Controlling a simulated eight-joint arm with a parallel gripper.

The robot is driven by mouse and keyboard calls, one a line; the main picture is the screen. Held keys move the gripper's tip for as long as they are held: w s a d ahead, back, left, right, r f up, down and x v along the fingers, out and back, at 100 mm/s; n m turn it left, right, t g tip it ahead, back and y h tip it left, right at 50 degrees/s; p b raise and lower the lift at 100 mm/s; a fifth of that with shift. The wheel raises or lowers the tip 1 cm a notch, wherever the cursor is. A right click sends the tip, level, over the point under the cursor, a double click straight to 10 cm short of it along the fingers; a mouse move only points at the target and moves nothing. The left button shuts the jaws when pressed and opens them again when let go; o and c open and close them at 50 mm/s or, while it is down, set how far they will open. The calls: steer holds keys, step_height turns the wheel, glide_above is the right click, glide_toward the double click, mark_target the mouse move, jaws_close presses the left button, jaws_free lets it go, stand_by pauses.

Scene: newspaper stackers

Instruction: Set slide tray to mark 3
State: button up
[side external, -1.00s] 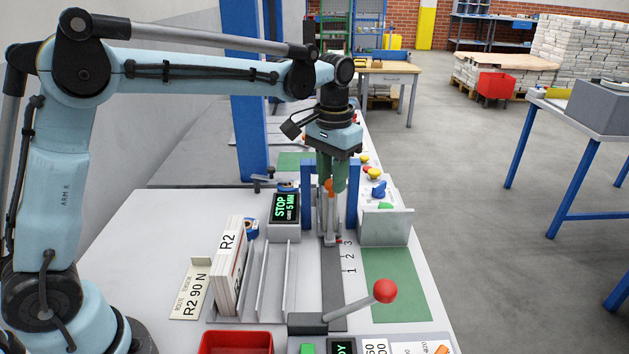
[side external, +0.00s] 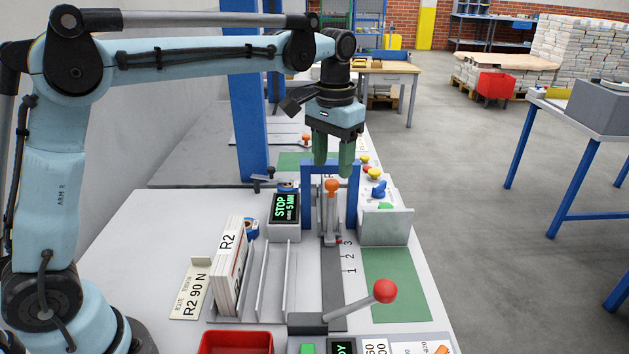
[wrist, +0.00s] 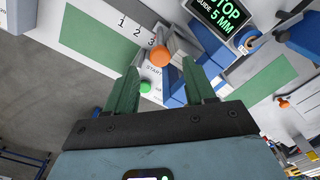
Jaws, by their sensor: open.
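The slide is a grey metal upright with an orange knob (side external: 331,186) on top, standing on the dark track (side external: 333,285). Its red pointer (side external: 339,241) sits at the printed mark 3 (side external: 348,243); exact alignment is too small to tell. Marks 1 and 2 are nearer the camera along the track. My gripper (side external: 333,172) is open and empty, just above the knob and apart from it. In the wrist view the orange knob (wrist: 160,55) shows just beyond and between my green fingertips (wrist: 162,70).
A blue frame (side external: 307,195) stands around the slide. A screen (side external: 285,208) reads STOP, GUIDE 5 MM. A grey angled plate (side external: 386,226) is at the right. A red-balled lever (side external: 384,291) stands at the front, and upright R2 bundles (side external: 229,275) are at the left.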

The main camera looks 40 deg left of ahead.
step_height(320, 180, up, 8)
steer(key=shift+r, duration=0.15)
stand_by(0.3)
steer(key=s+a+f+t, duration=0.2)
steer(key=s+f+t, duration=0.1)
steer(key=s+f, duration=0.3)
steer(key=s+a+f+t, duration=0.1)
steer(key=s+f+t, duration=0.3)
steer(key=s, duration=0.7)
step_height(320, 180, down, 3)
steer(key=shift+a+r, duration=0.1)
steer(key=shift+a, duration=0.25)
